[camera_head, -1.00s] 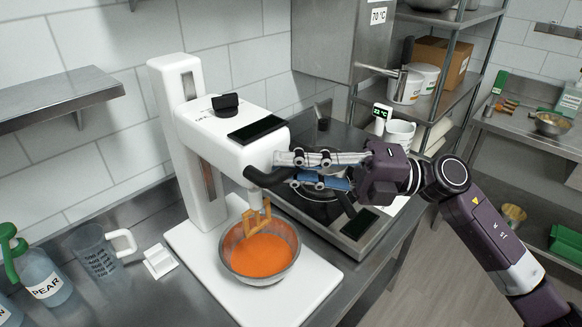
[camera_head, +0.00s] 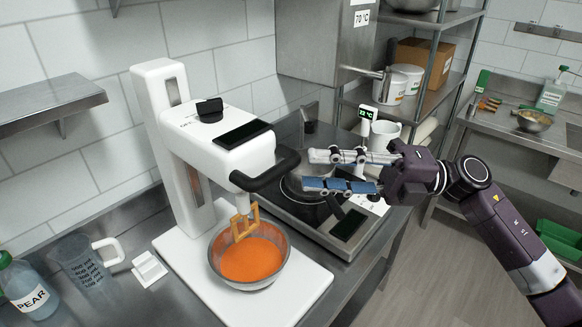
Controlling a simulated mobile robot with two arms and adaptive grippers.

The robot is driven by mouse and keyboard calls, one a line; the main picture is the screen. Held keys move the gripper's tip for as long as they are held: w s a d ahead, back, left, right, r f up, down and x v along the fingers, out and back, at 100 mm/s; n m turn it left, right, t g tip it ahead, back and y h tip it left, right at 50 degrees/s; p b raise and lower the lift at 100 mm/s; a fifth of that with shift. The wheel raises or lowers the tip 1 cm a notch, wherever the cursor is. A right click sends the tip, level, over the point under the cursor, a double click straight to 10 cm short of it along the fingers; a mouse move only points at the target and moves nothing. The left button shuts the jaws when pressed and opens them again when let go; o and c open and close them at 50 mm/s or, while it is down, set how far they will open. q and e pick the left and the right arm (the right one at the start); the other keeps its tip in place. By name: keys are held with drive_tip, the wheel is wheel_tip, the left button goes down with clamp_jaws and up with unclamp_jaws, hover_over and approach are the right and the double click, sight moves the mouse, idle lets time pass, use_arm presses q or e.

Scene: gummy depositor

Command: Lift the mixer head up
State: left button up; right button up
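The white mixer (camera_head: 160,120) stands upright on its base plate, with its head (camera_head: 205,140) reaching out over a metal bowl (camera_head: 279,266) of orange mix (camera_head: 252,260). A yellow-brown paddle (camera_head: 243,222) hangs from the head into the bowl's opening. I cannot tell if its tip touches the mix. A black handle (camera_head: 268,176) sticks out from the head's front. My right gripper (camera_head: 309,170) is open and empty, just right of the handle, its two fingers apart and pointing left at it with a small gap. My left gripper is not in view.
A hot plate (camera_head: 318,218) lies under and behind my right gripper. A measuring jug (camera_head: 78,268), a small white block (camera_head: 149,268) and a PEAR bottle (camera_head: 28,290) stand at the left. A wall shelf (camera_head: 45,103) juts out at left.

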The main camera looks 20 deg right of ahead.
drive_tip(key=shift+v, duration=2.35)
